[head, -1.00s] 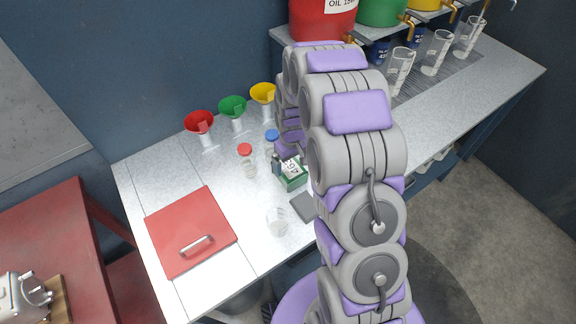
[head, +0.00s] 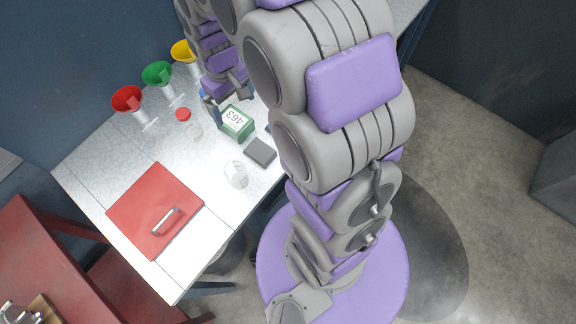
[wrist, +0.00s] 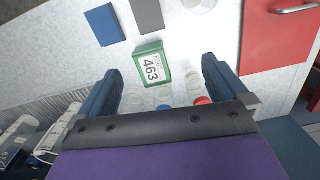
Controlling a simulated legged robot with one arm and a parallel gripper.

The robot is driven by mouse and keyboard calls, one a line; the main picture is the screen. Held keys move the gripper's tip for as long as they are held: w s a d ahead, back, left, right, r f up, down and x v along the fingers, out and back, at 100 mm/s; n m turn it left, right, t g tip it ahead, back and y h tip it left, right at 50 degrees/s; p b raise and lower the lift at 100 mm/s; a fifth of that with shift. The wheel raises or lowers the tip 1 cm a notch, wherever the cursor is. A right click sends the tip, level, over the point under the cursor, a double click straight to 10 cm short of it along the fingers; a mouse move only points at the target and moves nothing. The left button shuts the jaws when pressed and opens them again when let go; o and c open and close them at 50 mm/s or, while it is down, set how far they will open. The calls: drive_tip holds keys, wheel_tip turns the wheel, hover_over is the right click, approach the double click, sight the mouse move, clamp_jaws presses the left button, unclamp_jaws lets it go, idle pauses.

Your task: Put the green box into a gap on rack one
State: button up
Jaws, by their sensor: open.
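The green box (head: 236,122), with a white label reading 463, sits on the pale worktop (head: 85,170). My gripper (head: 226,98) is open and empty just behind it. In the wrist view the green box (wrist: 152,65) lies between the lines of the two open fingers (wrist: 160,74), with a gap on each side. I cannot tell how far the fingertips are from it. No rack can be made out in either view now.
A grey box (head: 260,151) lies near the green box. A blue box (wrist: 103,25) lies beside them. A clear beaker (head: 236,174), a red-capped jar (head: 184,116) and red, green and yellow funnels (head: 158,73) stand nearby. A red lidded panel (head: 155,210) is at left.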

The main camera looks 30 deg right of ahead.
drive_tip(key=s+a+r+m+g, duration=0.1)
drive_tip(key=s+r, duration=0.3)
drive_tip(key=s, duration=0.9)
drive_tip(key=s+a+r+m, duration=0.15)
drive_tip(key=s+r, duration=0.25)
drive_tip(key=s, duration=0.9)
drive_tip(key=n+t+b, duration=0.1)
drive_tip(key=n+t, duration=0.1)
drive_tip(key=n, duration=0.2)
hover_over(233, 119)
wheel_tip(233, 119, down, 12)
drive_tip(key=shift+m, duration=0.25)
wheel_tip(233, 119, down, 12)
drive_tip(key=shift+s+r+b, duration=0.1)
drive_tip(key=shift+s+b, duration=0.05)
drive_tip(key=shift+b, duration=1.1)
wheel_tip(233, 119, down, 6)
drive_tip(key=shift+r+b, duration=0.1)
drive_tip(key=shift+b, duration=0.7)
drive_tip(key=shift+c, duration=0.5)
